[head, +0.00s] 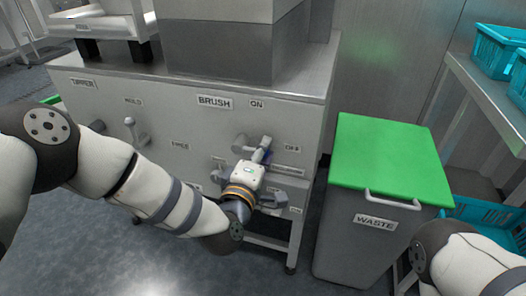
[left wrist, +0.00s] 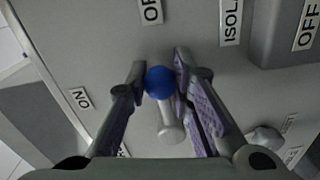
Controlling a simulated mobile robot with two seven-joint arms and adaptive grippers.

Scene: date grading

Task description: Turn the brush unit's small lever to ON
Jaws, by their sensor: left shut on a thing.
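The small lever has a blue ball knob (left wrist: 159,82) and a short pale shaft (left wrist: 167,110). Its shaft runs up the left wrist picture from its pivot, toward a cut-off label starting with "O" (left wrist: 150,11). An ON label (left wrist: 81,98) lies to its left. My left gripper (left wrist: 160,72) has a finger on each side of the blue knob and is shut on it. In the head view my left gripper (head: 264,156) is at the brush unit's front panel (head: 195,125), below the BRUSH label (head: 214,102), and largely hides the lever. My right gripper is out of view.
A large grey handle (head: 242,145) sits just beside my left gripper. Another lever (head: 137,132) is farther left on the panel. A grey waste bin with a green lid (head: 390,158) stands to the right. A shelf with teal crates (head: 495,50) is at far right.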

